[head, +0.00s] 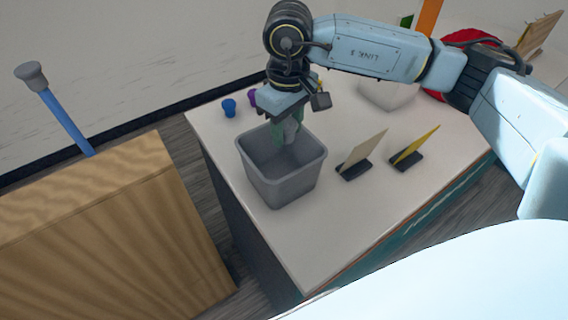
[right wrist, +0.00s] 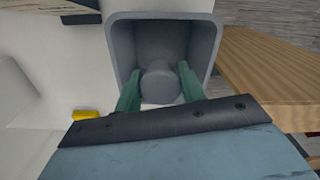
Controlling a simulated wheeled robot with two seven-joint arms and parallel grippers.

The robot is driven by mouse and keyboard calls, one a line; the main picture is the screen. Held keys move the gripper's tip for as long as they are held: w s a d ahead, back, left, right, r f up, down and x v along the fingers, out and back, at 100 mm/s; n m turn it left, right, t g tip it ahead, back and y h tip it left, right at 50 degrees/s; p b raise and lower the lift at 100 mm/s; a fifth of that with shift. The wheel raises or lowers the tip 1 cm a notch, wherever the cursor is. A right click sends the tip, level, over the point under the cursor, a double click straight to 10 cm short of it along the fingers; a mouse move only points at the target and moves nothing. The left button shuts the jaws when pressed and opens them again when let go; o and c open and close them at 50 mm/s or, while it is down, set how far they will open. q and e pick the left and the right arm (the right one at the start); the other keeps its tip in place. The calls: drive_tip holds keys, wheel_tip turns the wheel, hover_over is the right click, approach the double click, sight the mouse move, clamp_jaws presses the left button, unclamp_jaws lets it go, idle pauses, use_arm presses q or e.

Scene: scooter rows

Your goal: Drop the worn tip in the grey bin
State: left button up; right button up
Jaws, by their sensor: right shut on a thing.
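The grey bin (head: 285,188) stands open on the white counter, near its left side. My right gripper (head: 290,140) points down over the bin's mouth. Its green fingers are shut on the worn tip (right wrist: 160,82), a grey, rounded piece. In the right wrist view, the tip sits between the fingertips of my right gripper (right wrist: 158,88), with the bin (right wrist: 207,38) around and behind it. How deep the tip sits relative to the rim is hard to tell. My left gripper is not in view.
A blue tip (head: 229,107) and a purple tip (head: 252,97) stand behind the bin. Two cards on dark stands, beige (head: 362,153) and yellow (head: 415,146), stand to its right. A wooden cabinet (head: 110,235) and a blue pole with grey top (head: 66,120) are at left.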

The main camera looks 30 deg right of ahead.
wheel_tip(320, 180, down, 5)
drive_tip(key=shift+f+b, duration=0.15)
drive_tip(key=shift+b, duration=0.6)
drive_tip(key=o, duration=1.4)
wheel_tip(320, 180, up, 14)
drive_tip(key=shift+f+b, duration=0.25)
drive_tip(key=shift+b, duration=0.3)
